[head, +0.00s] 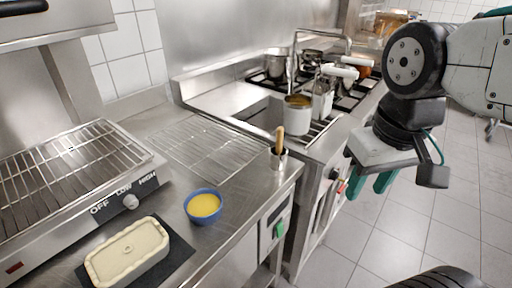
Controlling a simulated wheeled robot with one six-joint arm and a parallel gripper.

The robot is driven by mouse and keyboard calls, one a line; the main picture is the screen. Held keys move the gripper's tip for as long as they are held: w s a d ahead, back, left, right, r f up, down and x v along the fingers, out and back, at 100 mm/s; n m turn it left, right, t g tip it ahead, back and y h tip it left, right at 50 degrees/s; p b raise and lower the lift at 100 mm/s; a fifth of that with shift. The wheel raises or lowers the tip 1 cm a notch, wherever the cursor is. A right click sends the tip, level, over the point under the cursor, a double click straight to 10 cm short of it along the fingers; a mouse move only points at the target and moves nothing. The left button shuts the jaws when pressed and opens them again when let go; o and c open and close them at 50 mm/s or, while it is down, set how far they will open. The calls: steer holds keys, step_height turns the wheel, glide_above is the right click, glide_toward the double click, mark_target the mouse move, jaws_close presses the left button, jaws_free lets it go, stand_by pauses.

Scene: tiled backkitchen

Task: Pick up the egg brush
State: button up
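A brush with a light wooden handle (280,139), which looks like the egg brush, stands upright in a small metal cup (278,161). The cup is near the front right corner of the steel counter. The brush's lower end is hidden inside the cup. A blue bowl of yellow liquid (204,205), perhaps egg, stands to the left and nearer. My gripper (369,191) is to the right of the brush, past the counter edge and over the floor. Its green fingers point down and are apart, with nothing seen between them.
A dough-filled white dish (128,252) sits on a dark mat at the front. A grill (60,180) is at left and a wire rack (205,148) lies behind the bowl. Pots (297,117) stand beyond the brush. Tiled floor (420,225) is open at right.

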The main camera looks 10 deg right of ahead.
steer(key=w+a+r+m, duration=0.2)
steer(key=w+m, duration=0.4)
steer(key=w, duration=1.1)
steer(key=m+g, duration=0.1)
steer(key=m, duration=0.3)
glide_above(278, 153)
steer(key=f, duration=0.2)
steer(key=d+f, duration=0.1)
steer(key=f, duration=0.1)
steer(key=shift+w+f, duration=0.15)
steer(key=shift+f, duration=0.05)
steer(key=f, duration=0.7)
steer(key=shift+w+a+f, duration=0.25)
steer(key=shift+w+f, duration=0.05)
steer(key=shift+w, duration=0.05)
jaws_close()
